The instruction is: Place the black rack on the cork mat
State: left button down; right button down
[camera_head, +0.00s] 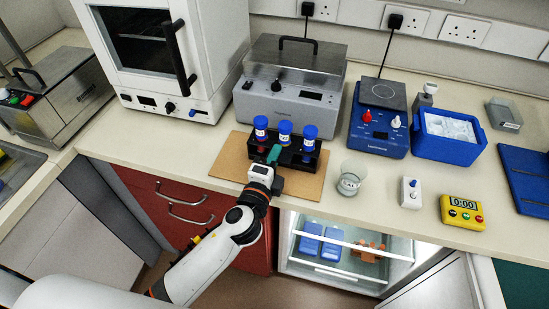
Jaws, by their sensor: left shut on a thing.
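The black rack (308,160) holds several tubes with blue caps, standing upright in it. It is at or just above the cork mat (228,166), over the mat's middle and right part. I cannot tell whether its base touches the mat. My left gripper (274,156) reaches in from the front and is shut on the rack's near side. The gripper and wrist hide part of the rack's front and of the mat. My right gripper is not in view.
A glass beaker (351,178) stands right of the mat. Behind are a grey bath (289,92) and a blue hotplate stirrer (379,124). A blue ice bucket (448,142), a white switch box (411,192) and a yellow timer (462,212) are further right. Counter left of the mat is clear.

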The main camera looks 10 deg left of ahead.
pick_arm(q)
jog(key=shift+s, duration=0.1)
jog(key=shift+f, duration=0.15)
jog(key=c, duration=1.8)
grip_release()
jog(key=o, duration=0.3)
